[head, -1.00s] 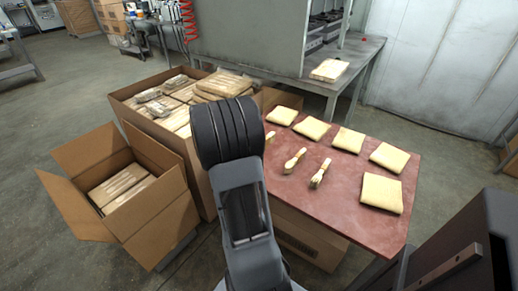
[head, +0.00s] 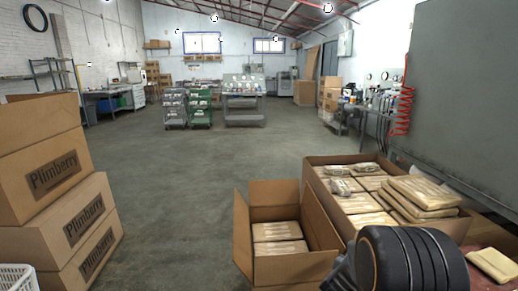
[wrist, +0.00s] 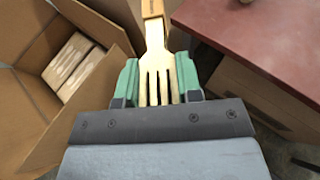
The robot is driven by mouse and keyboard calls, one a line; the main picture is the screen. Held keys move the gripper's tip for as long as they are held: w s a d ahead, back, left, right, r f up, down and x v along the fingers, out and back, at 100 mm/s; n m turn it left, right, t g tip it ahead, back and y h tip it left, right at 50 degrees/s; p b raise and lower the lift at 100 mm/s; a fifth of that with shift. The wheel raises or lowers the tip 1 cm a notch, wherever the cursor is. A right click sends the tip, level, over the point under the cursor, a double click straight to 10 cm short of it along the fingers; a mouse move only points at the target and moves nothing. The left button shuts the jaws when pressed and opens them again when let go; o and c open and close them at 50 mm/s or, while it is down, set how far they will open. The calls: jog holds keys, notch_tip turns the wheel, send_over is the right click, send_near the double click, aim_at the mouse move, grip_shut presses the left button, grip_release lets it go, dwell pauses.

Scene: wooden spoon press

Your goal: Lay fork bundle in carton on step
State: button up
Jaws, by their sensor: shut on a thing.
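My gripper (wrist: 158,82) is shut on the fork bundle (wrist: 156,55), pale wooden forks with the tines toward the wrist and a tan band around the handles. In the wrist view the bundle is above the gap between the open carton and the red table. The carton (wrist: 28,40) stands open at the left, with wrapped bundles inside. In the head view the carton (head: 290,268) has its flaps up and holds pale packs at its bottom. The gripper and the fork bundle are out of the head view; only my dark arm shows at the lower right.
A large box (head: 335,207) full of wrapped packs stands right of the carton. The red table (head: 490,262) with a cream pack (head: 494,264) is at the lower right. Stacked Plimberry boxes (head: 55,225) stand at the left. The floor between is clear.

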jog(key=w+a+f+n+t+y, duration=0.1)
jog(key=w+a+n+t+y, duration=0.15)
jog(key=a, duration=0.75)
jog(key=w+a+f+n+t+y, duration=0.15)
jog(key=a+n+y, duration=0.25)
jog(key=a, duration=0.5)
notch_tip(320, 180, up, 25)
jog(key=p, duration=1.9)
jog(key=shift+s+f, duration=0.15)
jog(key=shift+s, duration=0.2)
jog(key=shift+s+h, duration=0.1)
jog(key=shift+h, duration=0.15)
